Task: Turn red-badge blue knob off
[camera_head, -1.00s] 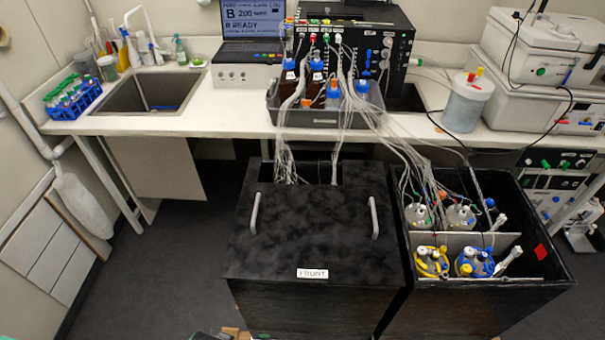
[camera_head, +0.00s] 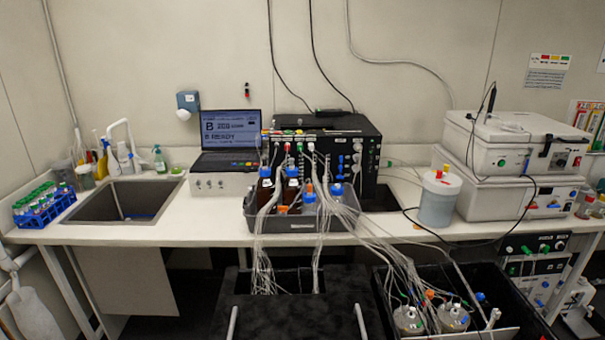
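Several small blue knobs sit on the front of the black control unit (camera_head: 368,170), in a column at its middle right (camera_head: 357,157). More blue knobs (camera_head: 540,302) are on the dark instrument rack under the bench at the right. I cannot make out a red badge beside any blue knob at this size, nor which way any knob points. The upper white instrument (camera_head: 500,150) has a small red element (camera_head: 577,161) on its front. Neither of my grippers is in view.
The bench (camera_head: 210,225) holds a sink (camera_head: 122,200), a laptop (camera_head: 228,140), a grey bottle tray (camera_head: 285,222) and a white container (camera_head: 439,198). Tubes hang to the black boxes (camera_head: 290,315) below. A blue wall box (camera_head: 188,101) hangs at left.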

